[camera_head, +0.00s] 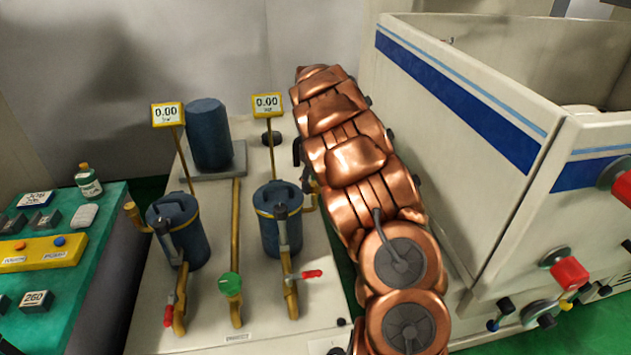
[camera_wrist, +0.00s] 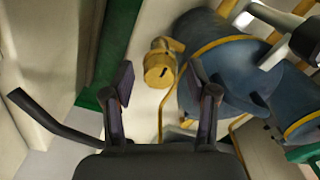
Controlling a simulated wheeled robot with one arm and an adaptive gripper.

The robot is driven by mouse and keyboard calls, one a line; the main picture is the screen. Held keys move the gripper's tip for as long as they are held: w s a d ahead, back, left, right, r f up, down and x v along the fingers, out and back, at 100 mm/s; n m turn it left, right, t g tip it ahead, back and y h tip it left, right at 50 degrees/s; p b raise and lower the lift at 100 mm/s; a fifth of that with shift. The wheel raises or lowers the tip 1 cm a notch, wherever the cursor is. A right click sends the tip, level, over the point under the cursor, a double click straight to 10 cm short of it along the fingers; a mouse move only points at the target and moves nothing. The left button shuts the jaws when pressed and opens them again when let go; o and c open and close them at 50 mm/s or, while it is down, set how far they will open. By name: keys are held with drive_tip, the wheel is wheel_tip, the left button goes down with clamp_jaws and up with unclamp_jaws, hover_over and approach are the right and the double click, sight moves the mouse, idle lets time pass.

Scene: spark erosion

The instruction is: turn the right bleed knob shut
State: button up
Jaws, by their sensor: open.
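The right bleed knob (camera_wrist: 160,65) is a round brass knob with a dark slot in its face. In the wrist view it lies just beyond the gap between the fingertips, on a brass pipe beside the blue right filter housing (camera_wrist: 230,75). My gripper (camera_wrist: 163,92) is open, with one finger to each side of the knob's line and no visible contact. In the head view my copper arm covers most of the gripper and knob; the right filter housing (camera_head: 281,235) stands left of the arm. The left bleed knob (camera_head: 130,208) is brass, beside the left housing (camera_head: 185,235).
Two yellow gauges, left (camera_head: 167,114) and right (camera_head: 267,104), read 0.00. Red-handled valves (camera_head: 311,274) and a green knob (camera_head: 229,284) stand in front. A large white machine (camera_head: 470,150) is close right of my arm. A green bench (camera_head: 75,270) is at left.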

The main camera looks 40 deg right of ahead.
drive_tip(key=shift+c, duration=0.3)
clamp_jaws()
drive_tip(key=shift+f+m+b, duration=0.1)
drive_tip(key=shift+m+b, duration=0.2)
drive_tip(key=shift+m, duration=0.1)
drive_tip(key=m+b, duration=0.1)
drive_tip(key=m, duration=0.1)
drive_tip(key=shift+a+m+b, duration=0.1)
drive_tip(key=shift+m+b, duration=0.2)
drive_tip(key=shift+m, duration=0.1)
drive_tip(key=m+b, duration=0.2)
drive_tip(key=m, duration=0.3)
drive_tip(key=m+b, duration=0.1)
drive_tip(key=m, duration=0.4)
drive_tip(key=m+b, duration=0.1)
drive_tip(key=m, duration=0.3)
drive_tip(key=shift+m, duration=0.3)
